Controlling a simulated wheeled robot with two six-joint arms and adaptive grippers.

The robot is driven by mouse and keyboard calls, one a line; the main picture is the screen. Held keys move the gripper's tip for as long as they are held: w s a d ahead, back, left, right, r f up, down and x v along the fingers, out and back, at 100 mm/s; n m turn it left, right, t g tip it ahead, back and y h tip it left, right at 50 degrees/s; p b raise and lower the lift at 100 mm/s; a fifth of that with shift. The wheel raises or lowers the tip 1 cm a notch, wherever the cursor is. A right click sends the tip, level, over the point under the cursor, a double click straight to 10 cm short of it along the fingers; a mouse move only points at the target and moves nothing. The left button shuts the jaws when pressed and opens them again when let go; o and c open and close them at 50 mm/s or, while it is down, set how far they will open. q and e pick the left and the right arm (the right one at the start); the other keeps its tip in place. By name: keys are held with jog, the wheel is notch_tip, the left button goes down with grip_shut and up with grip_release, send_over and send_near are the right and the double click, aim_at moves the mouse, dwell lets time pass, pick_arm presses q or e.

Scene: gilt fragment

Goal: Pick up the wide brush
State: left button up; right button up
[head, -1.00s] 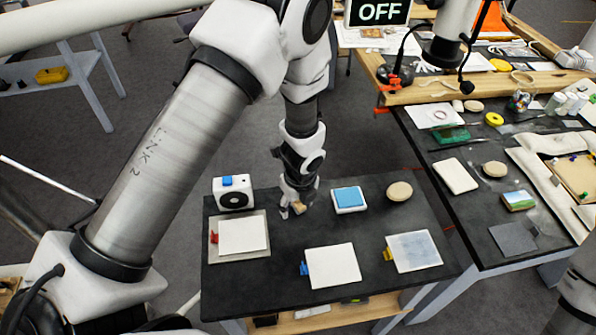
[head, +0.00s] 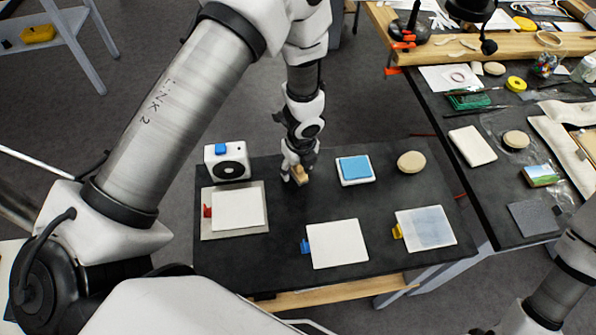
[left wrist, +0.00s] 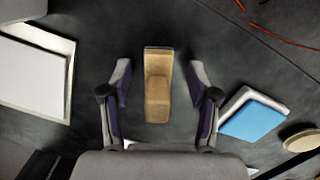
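The wide brush (head: 301,174) is a small tan, wooden-looking piece on the dark table, between the speaker-like box and the blue-topped pad. In the left wrist view the brush (left wrist: 158,88) stands centred between the fingers, with a dark gap on each side. My left gripper (head: 298,175) is low over the table at the brush. Its fingers also show in the left wrist view (left wrist: 160,95), open and apart from the brush. In the head view the gripper hides part of the brush. My right arm shows at the lower right edge, but its gripper does not.
A white box with a black disc (head: 228,162) and a white panel on a tray (head: 264,229) lie left. The blue-topped pad (head: 370,181) and a round tan disc (head: 411,162) lie right. Two white panels (head: 336,244) (head: 442,242) lie nearer. A cluttered bench stands right.

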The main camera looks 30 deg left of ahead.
pick_arm(q)
jog(key=shift+s+d+r, duration=0.15)
jog(key=shift+s+r, duration=0.05)
jog(key=shift+s, duration=0.1)
grip_shut()
pick_arm(e)
jog(key=shift+s+d, duration=0.1)
jog(key=shift+s, duration=0.1)
pick_arm(q)
jog(key=r+p, duration=0.2)
jog(key=r, duration=0.1)
jog(key=r+p, duration=0.1)
jog(key=r, duration=0.1)
jog(key=shift+w+r+p, duration=0.1)
jog(key=shift+w+p, duration=0.2)
jog(key=shift+p, duration=0.1)
jog(key=r, duration=0.1)
jog(key=r+p, duration=0.1)
jog(key=r, duration=0.2)
jog(key=shift+s+r, duration=0.3)
jog(key=shift+r, duration=0.1)
jog(key=shift+w+f, duration=0.1)
jog(key=shift+w, duration=0.05)
pick_arm(e)
notch_tip(320, 180, up, 5)
jog(key=shift+r, duration=0.15)
pick_arm(q)
jog(key=c, duration=0.9)
grip_release()
jog(key=shift+c, duration=0.8)
